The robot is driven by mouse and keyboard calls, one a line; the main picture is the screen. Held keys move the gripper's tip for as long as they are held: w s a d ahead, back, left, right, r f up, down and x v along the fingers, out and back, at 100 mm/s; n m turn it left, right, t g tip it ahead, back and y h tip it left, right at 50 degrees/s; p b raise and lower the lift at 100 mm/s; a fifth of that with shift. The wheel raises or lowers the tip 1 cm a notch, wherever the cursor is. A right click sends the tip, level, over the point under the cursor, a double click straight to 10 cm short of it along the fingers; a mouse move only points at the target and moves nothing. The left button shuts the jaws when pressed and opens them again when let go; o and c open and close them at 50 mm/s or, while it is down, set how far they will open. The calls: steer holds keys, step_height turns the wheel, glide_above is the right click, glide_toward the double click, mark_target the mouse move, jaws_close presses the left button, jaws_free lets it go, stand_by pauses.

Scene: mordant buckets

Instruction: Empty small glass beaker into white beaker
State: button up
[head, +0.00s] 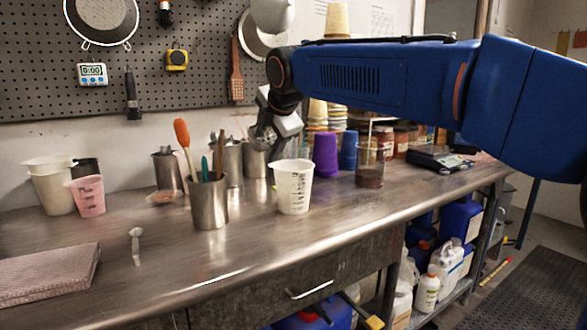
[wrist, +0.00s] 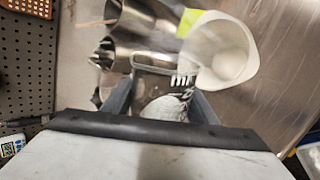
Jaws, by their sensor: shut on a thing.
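The small glass beaker is clear with white markings and sits between my fingers in the wrist view (wrist: 180,80). In the head view it is a small clear shape (head: 264,140) at my gripper (head: 268,132), above the bench and behind and left of the white beaker. It looks tilted; whether anything is in it I cannot tell. My gripper (wrist: 160,103) is shut on it. The white beaker (head: 293,188) stands upright on the bench with dark print on its side. In the wrist view the white beaker (wrist: 222,52) shows its open mouth, close beside the glass beaker.
A steel pot of tools (head: 209,203) stands left of the white beaker. Steel beakers (head: 228,160) stand behind it. A purple cup stack (head: 326,155) and a glass beaker of dark contents (head: 369,170) stand to the right. The bench front (head: 300,235) is clear.

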steer(key=shift+w+d+r, duration=0.1)
steer(key=shift+d, duration=0.05)
steer(key=shift+d+r+m+g+y, duration=0.1)
steer(key=shift+r+m+g+y, duration=0.25)
steer(key=shift+m+g+y, duration=0.25)
stand_by(0.6)
steer(key=shift+w+f+m+g+y, duration=0.1)
steer(key=shift+f+m+g+y, duration=0.25)
steer(key=shift+y, duration=0.35)
stand_by(0.4)
steer(key=shift+w+d+r+m+g+y, duration=0.1)
steer(key=shift+d+r+m+g+y, duration=0.2)
steer(key=shift+y, duration=0.2)
stand_by(0.6)
steer(key=shift+w+d+f+m+g+y, duration=0.15)
steer(key=shift+f+m+g+y, duration=0.2)
steer(key=shift+f+y, duration=0.2)
steer(key=shift+w+d+f+m+g+y, duration=0.1)
steer(key=shift+f+m+g+y, duration=0.25)
steer(key=shift+y, duration=0.3)
stand_by(1.3)
steer(key=shift+w+d+y, duration=0.1)
steer(key=shift+y, duration=0.2)
stand_by(0.4)
steer(key=shift+s+a+r+h, duration=0.1)
steer(key=shift+s+a+h, duration=0.15)
steer(key=shift+h, duration=0.15)
steer(key=shift+a+r+n+t+h, duration=0.15)
steer(key=shift+r+n+t+h, duration=0.45)
steer(key=shift+h, duration=0.3)
